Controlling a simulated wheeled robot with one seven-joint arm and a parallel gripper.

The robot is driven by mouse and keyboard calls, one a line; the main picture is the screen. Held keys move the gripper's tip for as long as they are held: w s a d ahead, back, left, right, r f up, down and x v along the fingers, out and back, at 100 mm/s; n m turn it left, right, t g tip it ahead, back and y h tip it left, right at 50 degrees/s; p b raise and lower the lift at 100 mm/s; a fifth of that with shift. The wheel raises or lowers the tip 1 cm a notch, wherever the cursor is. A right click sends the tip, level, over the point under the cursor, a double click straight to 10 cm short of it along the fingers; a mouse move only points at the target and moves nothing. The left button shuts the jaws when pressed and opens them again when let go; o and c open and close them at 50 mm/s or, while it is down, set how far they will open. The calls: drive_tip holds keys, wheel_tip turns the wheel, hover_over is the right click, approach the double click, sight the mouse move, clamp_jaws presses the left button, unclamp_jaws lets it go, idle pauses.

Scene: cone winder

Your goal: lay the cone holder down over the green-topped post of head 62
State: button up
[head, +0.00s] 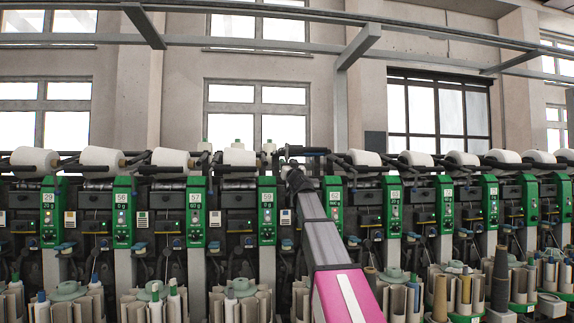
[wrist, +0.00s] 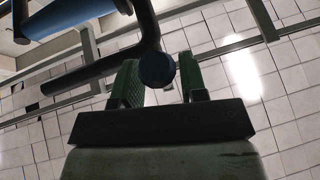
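My gripper (head: 292,162) is at the row of cone arms near the middle of the head view, small and partly hidden by my arm. In the wrist view its two green fingers (wrist: 160,82) stand apart, with a dark round knob (wrist: 157,70) between them. I cannot tell whether they press on it. A black bent bar (wrist: 110,66) runs beside the knob, and a blue cylinder (wrist: 72,20) lies at upper left. The dark holder (head: 308,151) by my gripper carries no visible cone.
White cones (head: 171,158) lie along the machine on both sides of my gripper. Green panels (head: 266,210) stand upright below them. Bobbin magazines (head: 240,302) fill the front. An overhead rail (head: 250,12) crosses above, with open space beneath it.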

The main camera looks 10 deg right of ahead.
drive_tip(key=v, duration=1)
drive_tip(key=shift+f, duration=0.15)
idle(0.8)
